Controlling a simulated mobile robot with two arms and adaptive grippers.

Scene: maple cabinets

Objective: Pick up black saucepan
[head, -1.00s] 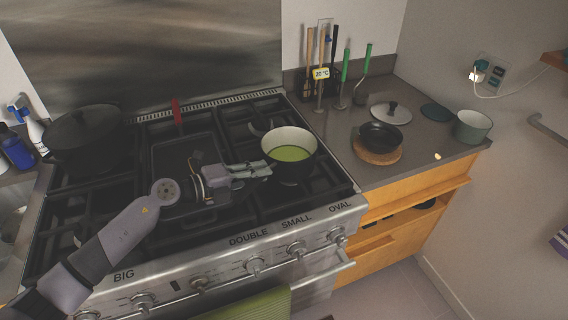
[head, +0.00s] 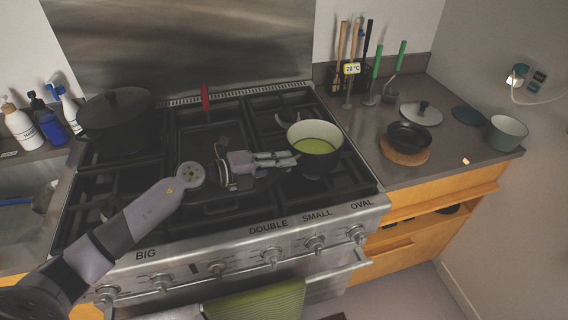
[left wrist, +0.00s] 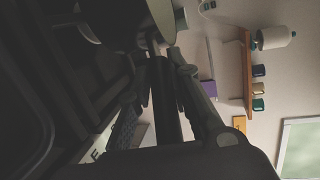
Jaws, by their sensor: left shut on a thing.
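The black saucepan (head: 316,163) has a dark outside, a pale inside and green contents. It sits upright at the right burners of the stove; whether its base touches the grate is not clear. My left gripper (head: 294,159) reaches it from the left, with its fingers shut on the saucepan's handle, which they mostly hide. In the left wrist view, the fingers (left wrist: 172,75) close around a dark bar-like handle, and part of the saucepan (left wrist: 108,22) shows at the top. My right gripper is not in view.
A lidded black pot (head: 116,115) stands at the stove's back left. A dark griddle pan (head: 203,128) lies beneath my left gripper. On the right counter are a small black pan (head: 408,136) on a cork mat, a lid (head: 421,113) and a grey-green pot (head: 505,133).

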